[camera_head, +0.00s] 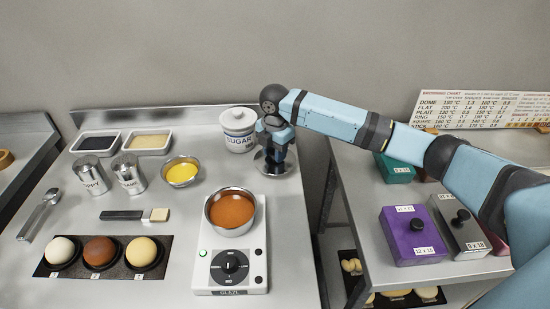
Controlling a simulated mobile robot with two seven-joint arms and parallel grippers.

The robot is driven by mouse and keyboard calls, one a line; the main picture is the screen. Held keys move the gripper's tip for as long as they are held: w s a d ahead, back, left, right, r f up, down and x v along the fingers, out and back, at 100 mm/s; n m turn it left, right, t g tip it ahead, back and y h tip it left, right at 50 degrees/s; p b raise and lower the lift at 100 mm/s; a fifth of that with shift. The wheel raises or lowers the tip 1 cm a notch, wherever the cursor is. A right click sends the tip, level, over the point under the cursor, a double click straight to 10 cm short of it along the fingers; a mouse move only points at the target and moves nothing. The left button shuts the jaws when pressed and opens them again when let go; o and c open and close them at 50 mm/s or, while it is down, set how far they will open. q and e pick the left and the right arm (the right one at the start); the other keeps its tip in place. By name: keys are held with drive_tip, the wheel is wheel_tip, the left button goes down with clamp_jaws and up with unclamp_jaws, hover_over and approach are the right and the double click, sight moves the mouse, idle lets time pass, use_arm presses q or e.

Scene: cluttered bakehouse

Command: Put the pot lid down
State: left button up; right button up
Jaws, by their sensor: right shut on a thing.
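The pot lid (262,166) is a round steel disc under my right gripper (275,155), to the right of the sugar jar. My right gripper points down and is shut on the lid; its fingers hide the knob and the middle of the lid. The lid looks level, at or just above the steel worktop; I cannot tell whether it touches. The pot (231,210) is uncovered, holds brown glaze and stands on a white hotplate (203,274) in front of the lid. My left gripper is not in view.
A white sugar jar (238,142) stands close left of the lid. A yellow-filled bowl (181,183), two shakers and a brush (133,214) are farther left. The worktop's right edge is close to the lid. Beyond it, a lower shelf holds purple (412,248) and grey boxes.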

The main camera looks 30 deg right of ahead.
wheel_tip(320, 180, down, 3)
drive_tip(key=shift+r, duration=0.2)
drive_tip(key=o, duration=0.9)
drive_tip(key=shift+f, duration=0.1)
drive_tip(key=shift+o, duration=0.2)
drive_tip(key=shift+r, duration=0.2)
wheel_tip(320, 180, up, 12)
